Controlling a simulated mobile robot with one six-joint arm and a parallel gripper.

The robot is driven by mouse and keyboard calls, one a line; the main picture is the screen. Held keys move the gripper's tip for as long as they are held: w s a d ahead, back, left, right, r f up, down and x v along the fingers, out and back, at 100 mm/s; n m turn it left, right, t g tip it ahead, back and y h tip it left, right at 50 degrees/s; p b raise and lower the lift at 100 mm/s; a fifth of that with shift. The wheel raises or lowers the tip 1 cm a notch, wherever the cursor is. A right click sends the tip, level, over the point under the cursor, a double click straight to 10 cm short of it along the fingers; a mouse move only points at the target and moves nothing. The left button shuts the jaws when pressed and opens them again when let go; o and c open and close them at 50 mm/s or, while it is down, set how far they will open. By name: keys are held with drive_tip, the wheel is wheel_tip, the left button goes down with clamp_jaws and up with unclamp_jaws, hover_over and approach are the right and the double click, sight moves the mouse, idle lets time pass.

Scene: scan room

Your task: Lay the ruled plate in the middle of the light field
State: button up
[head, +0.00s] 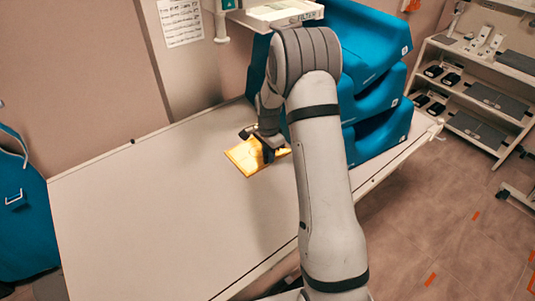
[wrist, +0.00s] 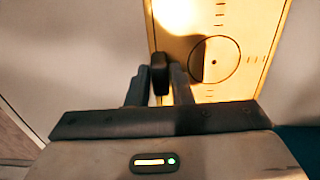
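The ruled plate (head: 243,158) shows yellow and brightly lit over the table in the head view. In the wrist view the ruled plate (wrist: 225,25) bears a dark circle, a centre dot and tick marks. My gripper (head: 267,150) is at the plate's back right part in the head view. In the wrist view the fingers of my gripper (wrist: 160,80) close from both sides on a dark upright piece at the plate's left edge. The gripper's shadow falls on the plate. I cannot tell the light field's outline apart from the lit plate, or whether the plate touches the table.
The long pale table (head: 150,220) is bare to the left and front. Blue stacked cushions (head: 375,95) stand at its back right, behind my arm. A lamp head (head: 275,15) hangs above. A shelf rack (head: 470,95) stands far right, and a blue chair (head: 20,225) far left.

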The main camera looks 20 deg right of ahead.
drive_tip(key=o, duration=0.4)
drive_tip(key=shift+c, duration=0.2)
drive_tip(key=shift+r, duration=0.6)
drive_tip(key=r+b, duration=0.1)
drive_tip(key=r, duration=0.6)
drive_tip(key=shift+s, duration=0.2)
drive_tip(key=s+a+r+n+t, duration=0.15)
drive_tip(key=s+r+n, duration=0.35)
drive_tip(key=s+r, duration=0.5)
drive_tip(key=s+a+r+n+t, duration=0.1)
drive_tip(key=s+n, duration=0.3)
drive_tip(key=s, duration=0.6)
drive_tip(key=s+a+r+n+t, duration=0.1)
drive_tip(key=s+r+n, duration=0.2)
drive_tip(key=s, duration=0.8)
drive_tip(key=shift+a+r+n, duration=0.2)
drive_tip(key=shift+a+n, duration=0.15)
drive_tip(key=shift+n, duration=0.35)
